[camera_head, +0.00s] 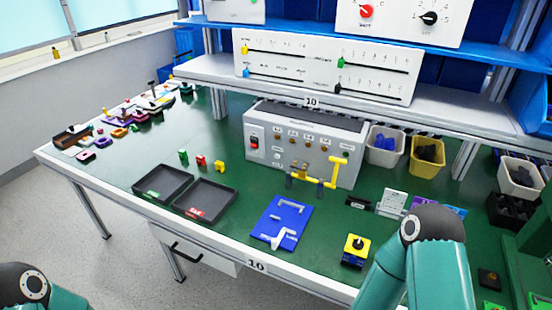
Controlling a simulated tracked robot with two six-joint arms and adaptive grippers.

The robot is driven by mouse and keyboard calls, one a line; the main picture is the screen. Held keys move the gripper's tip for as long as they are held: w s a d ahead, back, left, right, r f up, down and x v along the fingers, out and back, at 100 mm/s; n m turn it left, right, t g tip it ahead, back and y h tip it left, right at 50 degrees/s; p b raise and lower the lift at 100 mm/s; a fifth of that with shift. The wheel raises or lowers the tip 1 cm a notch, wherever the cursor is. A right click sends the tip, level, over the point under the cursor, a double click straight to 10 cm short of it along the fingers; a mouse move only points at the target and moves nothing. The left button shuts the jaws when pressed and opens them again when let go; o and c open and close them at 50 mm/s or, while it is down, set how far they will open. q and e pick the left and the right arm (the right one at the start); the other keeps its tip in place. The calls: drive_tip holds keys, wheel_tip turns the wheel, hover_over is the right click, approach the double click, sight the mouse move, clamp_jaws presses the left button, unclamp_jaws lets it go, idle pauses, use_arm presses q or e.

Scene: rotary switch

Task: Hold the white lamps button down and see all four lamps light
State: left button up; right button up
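A grey control box (300,165) stands on the green bench under the shelf. On its front is a row of small brownish lamps (307,141), none of which looks clearly lit. A small pale round button (277,156) sits below the left end of the row; its lettering is too small to read. A red rocker switch (254,141) is at the left of the front. Only links of my two arms show, at the bottom left and bottom right, well away from the box. Both grippers are outside the picture.
A yellow crank handle (337,172) sticks out from the box's lower right. In front lie a blue board (270,232), a yellow-topped switch box (354,247) and two dark trays (207,198). Bins (385,155) stand to the right. A shelf (285,90) overhangs behind.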

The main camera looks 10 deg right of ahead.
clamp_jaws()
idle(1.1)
